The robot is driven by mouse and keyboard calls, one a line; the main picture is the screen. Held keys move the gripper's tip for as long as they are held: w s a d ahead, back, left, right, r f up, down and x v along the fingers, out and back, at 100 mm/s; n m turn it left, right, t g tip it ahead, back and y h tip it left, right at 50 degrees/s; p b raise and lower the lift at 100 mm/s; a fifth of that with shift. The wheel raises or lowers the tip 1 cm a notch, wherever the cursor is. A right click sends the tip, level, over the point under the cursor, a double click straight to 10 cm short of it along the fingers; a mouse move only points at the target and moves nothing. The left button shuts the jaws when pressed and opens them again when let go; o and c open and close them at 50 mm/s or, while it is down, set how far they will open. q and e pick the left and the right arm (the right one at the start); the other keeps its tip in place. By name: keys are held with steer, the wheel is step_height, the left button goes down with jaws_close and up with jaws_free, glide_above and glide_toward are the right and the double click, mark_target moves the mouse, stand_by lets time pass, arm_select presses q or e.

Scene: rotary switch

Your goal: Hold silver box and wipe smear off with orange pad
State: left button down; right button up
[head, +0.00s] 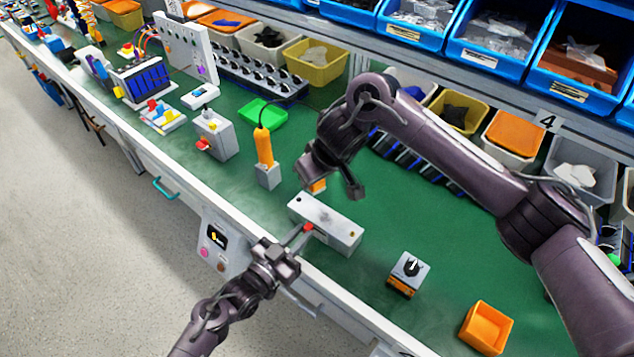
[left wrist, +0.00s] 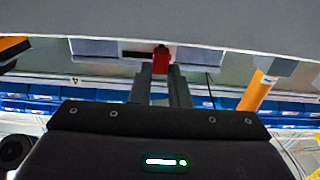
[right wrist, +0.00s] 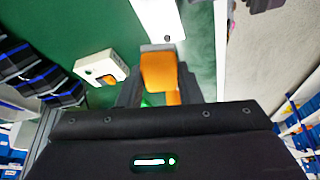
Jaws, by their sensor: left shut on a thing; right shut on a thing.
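The silver box (head: 338,232) is a long, pale block lying at the bench's front edge, with a small hole near each end and a faint grey mark on top. A red piece (head: 307,227) is at its front side. My left gripper (head: 297,239) is shut on the red piece, also seen in the left wrist view (left wrist: 161,60). The orange pad (head: 318,186) is in my right gripper (head: 330,182), above and behind the box. In the right wrist view the pad (right wrist: 160,72) has a grey end and sits between the fingers; the box (right wrist: 157,18) shows beyond it.
An orange-handled tool (head: 263,147) stands in a grey holder left of the box. A rotary switch block (head: 408,270) and an orange tray (head: 487,328) lie to the right. A green tray (head: 262,113) is behind. Bare green bench lies between the box and the switch.

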steer(key=shift+f, duration=0.15)
steer(key=shift+f, duration=3.35)
steer(key=shift+f, duration=1)
